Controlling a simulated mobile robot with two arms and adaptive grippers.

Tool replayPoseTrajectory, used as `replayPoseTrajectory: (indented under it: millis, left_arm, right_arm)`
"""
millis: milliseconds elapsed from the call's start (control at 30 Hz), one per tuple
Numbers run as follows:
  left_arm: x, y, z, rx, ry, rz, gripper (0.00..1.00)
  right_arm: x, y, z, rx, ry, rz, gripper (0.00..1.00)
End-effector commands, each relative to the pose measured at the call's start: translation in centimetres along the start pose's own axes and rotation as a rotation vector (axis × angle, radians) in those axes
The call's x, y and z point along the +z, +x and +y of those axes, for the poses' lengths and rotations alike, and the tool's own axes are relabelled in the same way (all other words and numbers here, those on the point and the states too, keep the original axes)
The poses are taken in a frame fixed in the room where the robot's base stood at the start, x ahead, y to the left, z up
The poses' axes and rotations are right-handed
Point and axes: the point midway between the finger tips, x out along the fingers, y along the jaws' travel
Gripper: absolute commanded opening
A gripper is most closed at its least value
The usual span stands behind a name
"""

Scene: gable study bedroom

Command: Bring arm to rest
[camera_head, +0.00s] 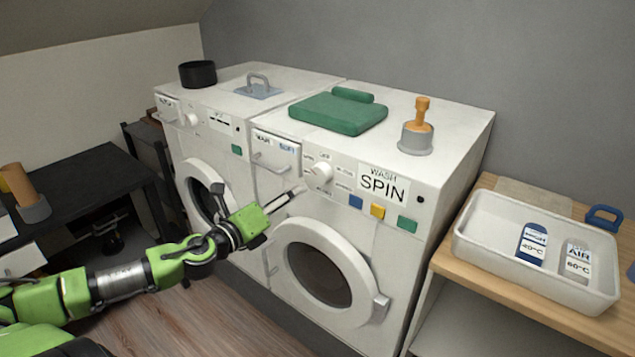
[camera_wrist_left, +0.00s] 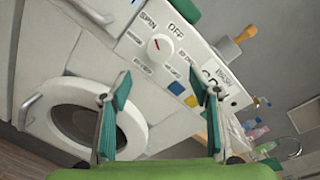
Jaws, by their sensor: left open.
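My left arm comes in from the left in the head view, and its gripper (camera_head: 286,200) is in front of the washing machine (camera_head: 410,262). The gripper is open and empty. In the left wrist view its two fingers (camera_wrist_left: 162,112) stand apart, with the machine's front panel, dial (camera_wrist_left: 158,46) and round door (camera_wrist_left: 85,122) beyond them. The dial also shows in the head view (camera_head: 318,172), close to the gripper. I cannot tell whether the fingers touch the machine. My right gripper is not in view.
A second white machine (camera_head: 172,135) stands to the left. A green folded cushion (camera_head: 340,113) and an orange-handled tool in a grey holder (camera_head: 417,138) are on top. At right, a white tray (camera_head: 470,236) with two labelled packs sits on a wooden counter (camera_head: 480,275). A dark desk (camera_head: 85,180) is left.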

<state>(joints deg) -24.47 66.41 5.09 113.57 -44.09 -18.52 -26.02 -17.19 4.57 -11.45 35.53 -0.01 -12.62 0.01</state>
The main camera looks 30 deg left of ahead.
Motion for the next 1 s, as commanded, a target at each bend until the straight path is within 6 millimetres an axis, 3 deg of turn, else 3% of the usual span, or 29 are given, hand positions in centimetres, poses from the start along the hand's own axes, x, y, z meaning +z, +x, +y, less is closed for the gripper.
replayPoseTrajectory:
  millis: [167,267,367,467,567,700,800,867,1000]
  left_arm:
    - [0.0,0.0,0.0,0.0,-0.001,0.0,0.56]
    - [-0.1,0.0,1.1,0.019,-0.021,-0.005,0.56]
    - [-0.4,-0.2,4.7,0.084,-0.096,-0.021,0.56]
    - [-1.5,-1.1,10.9,0.194,-0.228,-0.05,0.56]
    - [-4.0,-2.8,18.1,0.324,-0.393,-0.085,0.56]
    - [-9.2,-6.4,26.9,0.499,-0.618,-0.135,0.56]
    - [-14.0,-9.6,32.1,0.62,-0.773,-0.171,0.56]
    - [-17.1,-11.7,34.7,0.69,-0.864,-0.194,0.56]
    - [-25.4,-17.0,39.3,0.853,-1.064,-0.246,0.56]
  right_arm:
    - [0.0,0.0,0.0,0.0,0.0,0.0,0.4]
    - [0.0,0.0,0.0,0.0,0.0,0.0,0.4]
    - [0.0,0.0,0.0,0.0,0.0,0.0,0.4]
    - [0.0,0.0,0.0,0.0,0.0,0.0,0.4]
    - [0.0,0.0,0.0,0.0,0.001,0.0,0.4]
    - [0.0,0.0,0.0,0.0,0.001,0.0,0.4]
    - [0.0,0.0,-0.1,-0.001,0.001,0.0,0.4]
    - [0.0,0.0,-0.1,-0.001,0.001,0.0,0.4]
    - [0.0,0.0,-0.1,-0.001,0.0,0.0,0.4]
